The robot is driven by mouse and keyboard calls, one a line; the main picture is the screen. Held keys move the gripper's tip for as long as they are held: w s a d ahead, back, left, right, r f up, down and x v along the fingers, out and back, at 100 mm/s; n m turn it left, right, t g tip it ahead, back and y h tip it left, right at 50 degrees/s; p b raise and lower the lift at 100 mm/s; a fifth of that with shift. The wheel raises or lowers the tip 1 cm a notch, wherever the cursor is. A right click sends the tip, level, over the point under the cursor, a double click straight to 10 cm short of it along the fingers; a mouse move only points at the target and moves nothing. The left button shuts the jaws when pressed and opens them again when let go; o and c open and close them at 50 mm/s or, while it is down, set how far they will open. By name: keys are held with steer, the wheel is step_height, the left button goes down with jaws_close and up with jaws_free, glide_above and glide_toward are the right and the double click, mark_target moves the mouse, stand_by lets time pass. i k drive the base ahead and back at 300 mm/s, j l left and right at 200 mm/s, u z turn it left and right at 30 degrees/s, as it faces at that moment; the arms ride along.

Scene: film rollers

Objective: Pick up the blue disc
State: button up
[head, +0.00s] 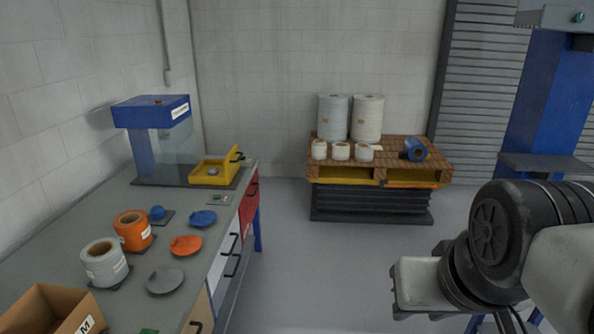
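The blue disc (203,218) lies flat on the grey workbench (70,238), towards its right edge. An orange disc (186,245) and a grey disc (165,281) lie in front of it, apart from it. My arm reaches in from the lower right, well away from the bench. My gripper (398,290) hangs over the floor to the right of the bench. Its fingers cannot be made out clearly, so I cannot tell whether it is open.
On the bench stand an orange roll (133,231), a white roll (104,263), a cardboard box (50,312), a yellow open case (213,172) and a blue machine (152,140). A pallet (400,174) with film rolls stands at the back. Floor between bench and arm is clear.

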mark_target(200, 218)
steer(key=i+l+u, duration=0.1)
steer(key=i, duration=1.45)
steer(key=i+u, duration=0.35)
steer(key=i+l+u, duration=0.15)
steer(key=i+u, duration=0.15)
steer(key=i, duration=0.15)
steer(key=i+l+u, duration=0.2)
steer(key=i+u, duration=0.4)
steer(key=u, duration=0.2)
steer(key=i+l+u, duration=0.1)
steer(key=u, duration=0.4)
steer(key=i+l+u, duration=0.2)
steer(key=u, duration=0.25)
steer(key=i+l+u, duration=0.25)
steer(key=u, duration=0.25)
